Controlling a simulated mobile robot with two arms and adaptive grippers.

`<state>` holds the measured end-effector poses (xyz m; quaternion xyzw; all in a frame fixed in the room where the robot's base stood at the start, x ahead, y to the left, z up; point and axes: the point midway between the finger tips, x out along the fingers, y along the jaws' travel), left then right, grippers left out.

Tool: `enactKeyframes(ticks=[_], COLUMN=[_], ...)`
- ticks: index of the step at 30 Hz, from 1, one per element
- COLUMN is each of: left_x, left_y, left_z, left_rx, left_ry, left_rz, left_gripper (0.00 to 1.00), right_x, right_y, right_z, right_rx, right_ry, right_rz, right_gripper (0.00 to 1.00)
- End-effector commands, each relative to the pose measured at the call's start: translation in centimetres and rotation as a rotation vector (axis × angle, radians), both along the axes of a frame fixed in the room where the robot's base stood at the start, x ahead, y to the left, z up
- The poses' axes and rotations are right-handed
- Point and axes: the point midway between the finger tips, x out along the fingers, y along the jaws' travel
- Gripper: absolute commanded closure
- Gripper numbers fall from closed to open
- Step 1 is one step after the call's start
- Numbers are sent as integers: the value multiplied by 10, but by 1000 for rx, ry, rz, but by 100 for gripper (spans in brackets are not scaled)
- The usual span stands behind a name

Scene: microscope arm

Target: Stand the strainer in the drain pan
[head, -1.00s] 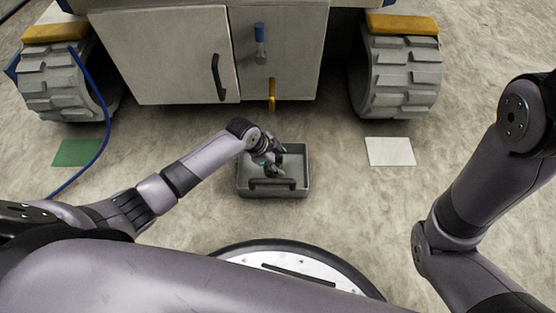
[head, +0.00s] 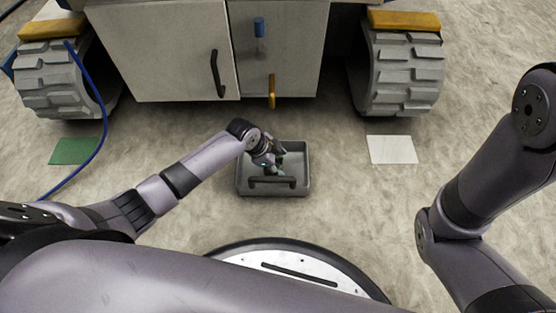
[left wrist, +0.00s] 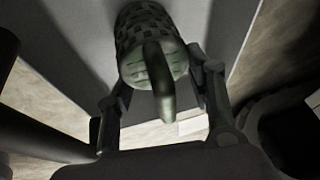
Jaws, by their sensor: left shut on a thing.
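The grey drain pan (head: 304,160) sits on the floor in front of the vehicle, with a dark handle on its near wall. My left gripper (head: 274,166) reaches into the pan from the left. In the left wrist view, its two fingers (left wrist: 158,95) are shut on the strainer (left wrist: 148,25), a greenish-grey round piece with a perforated wall and a curved handle. In the head view the strainer is mostly hidden by the gripper. I cannot tell whether its far end touches the pan's floor. My right arm shows at the right, but its gripper is out of view.
The cabinet (head: 165,55) stands behind the pan, with a blue-handled part (head: 259,27) and a yellow lever (head: 272,92). Treaded wheels flank it. A green card (head: 73,151), a white card (head: 392,149) and a blue hose (head: 99,105) lie to the sides. Floor beside the pan is clear.

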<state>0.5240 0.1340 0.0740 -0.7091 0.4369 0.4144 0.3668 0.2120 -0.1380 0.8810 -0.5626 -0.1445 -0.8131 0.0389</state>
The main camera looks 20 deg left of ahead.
Motion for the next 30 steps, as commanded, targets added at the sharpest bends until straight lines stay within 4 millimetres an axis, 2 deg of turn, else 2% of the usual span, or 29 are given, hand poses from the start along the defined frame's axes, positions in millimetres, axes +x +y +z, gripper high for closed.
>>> enactKeyframes(ticks=[7, 8, 9, 18, 26, 30], left_x=[0, 1, 1, 0, 0, 1], left_y=[0, 0, 0, 0, 0, 0], left_z=[-5, -4, -4, -4, -5, 4], left_rx=[-1, 0, -1, -1, 0, 1], left_ry=[-1, -2, -1, 0, 0, -1], left_rz=[0, -1, 0, 0, 0, -1], left_gripper=[98, 49, 47, 28, 28, 28], right_x=[0, 0, 0, 0, 2, 3], right_y=[0, 0, 0, 0, 0, 0], right_z=[-3, -2, -2, -2, -3, -2], right_rx=[0, 0, 0, 0, 1, 1], right_ry=[0, 0, 0, 1, 7, 7], right_rz=[0, 0, 0, 0, 0, 0], right_gripper=[58, 58, 58, 58, 58, 58])
